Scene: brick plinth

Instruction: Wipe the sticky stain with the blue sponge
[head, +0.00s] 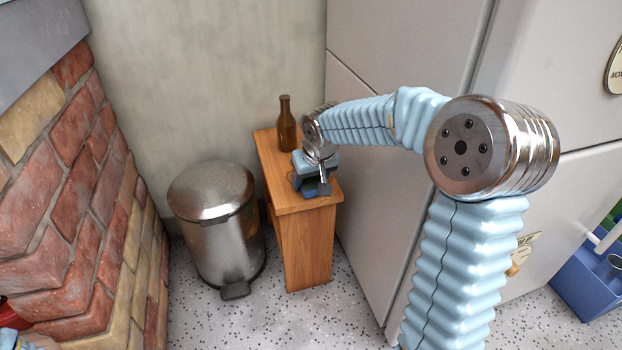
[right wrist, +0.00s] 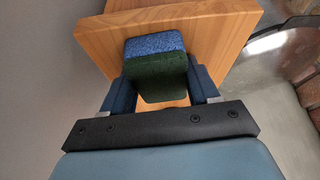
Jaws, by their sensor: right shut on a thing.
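The sponge (right wrist: 158,72) has a blue layer and a dark green layer. My right gripper (right wrist: 161,88) is shut on it, with one finger on each side. In the head view my right gripper (head: 311,187) is over the front part of a small wooden table (head: 290,207). The sponge is mostly covered by the gripper there, and I cannot tell whether it touches the tabletop. I see no stain on the bare parts of the tabletop; the sponge and gripper hide some of it. My left gripper does not show.
A brown bottle (head: 286,130) stands at the back of the tabletop. A steel pedal bin (head: 217,220) stands left of the table, a large pale cabinet (head: 390,60) right of it. A brick plinth (head: 70,200) is at far left. A blue caddy (head: 588,280) is at far right.

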